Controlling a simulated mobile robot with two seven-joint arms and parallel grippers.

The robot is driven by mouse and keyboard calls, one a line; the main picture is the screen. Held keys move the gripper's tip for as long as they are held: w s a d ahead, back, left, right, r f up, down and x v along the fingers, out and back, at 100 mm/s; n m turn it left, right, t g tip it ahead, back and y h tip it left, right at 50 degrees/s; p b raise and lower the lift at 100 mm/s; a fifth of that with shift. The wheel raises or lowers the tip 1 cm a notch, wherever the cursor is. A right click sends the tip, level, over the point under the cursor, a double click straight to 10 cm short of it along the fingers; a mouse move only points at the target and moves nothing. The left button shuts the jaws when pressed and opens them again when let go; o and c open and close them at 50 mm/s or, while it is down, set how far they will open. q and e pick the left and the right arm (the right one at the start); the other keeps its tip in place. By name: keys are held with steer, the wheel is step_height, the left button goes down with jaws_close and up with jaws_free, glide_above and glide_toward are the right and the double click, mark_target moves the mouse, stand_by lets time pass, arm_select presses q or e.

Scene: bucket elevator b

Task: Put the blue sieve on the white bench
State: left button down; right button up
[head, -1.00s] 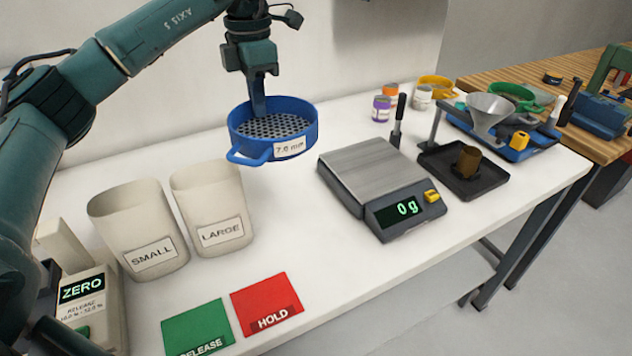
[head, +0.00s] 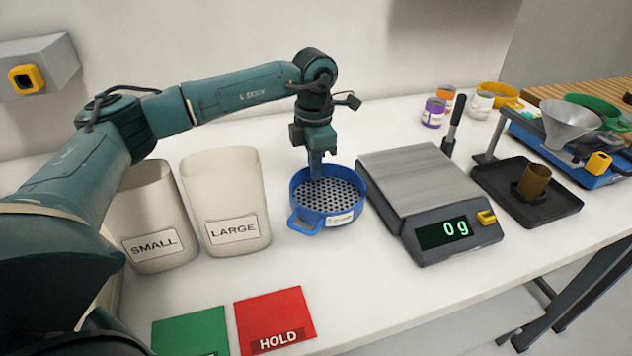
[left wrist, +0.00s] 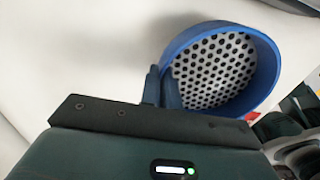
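The blue sieve (head: 304,213) has a perforated metal mesh, a size label and a loop handle. It is level, at or just above the white bench (head: 380,300), between the LARGE bin and the scale; I cannot tell for sure that it touches. My left gripper (head: 317,175) points down at the sieve's far rim. In the left wrist view its two fingers (left wrist: 161,78) are close together on either side of the sieve's rim (left wrist: 262,90), shut on it. My right gripper is not in view.
The SMALL bin (head: 152,215) and LARGE bin (head: 223,200) stand left of the sieve. The scale (head: 420,185), reading 0 g, is close on its right. Green (head: 190,333) and red HOLD (head: 272,315) pads lie in front. Bare bench lies between sieve and pads.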

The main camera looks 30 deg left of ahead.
arm_select(q)
steer(key=shift+f, duration=1.85)
steer(key=c, duration=1.6)
jaws_free()
steer(key=shift+f, duration=0.1)
steer(key=shift+c, duration=0.2)
step_height(320, 180, up, 12)
steer(key=shift+r+b, duration=0.15)
steer(key=shift+b, duration=0.15)
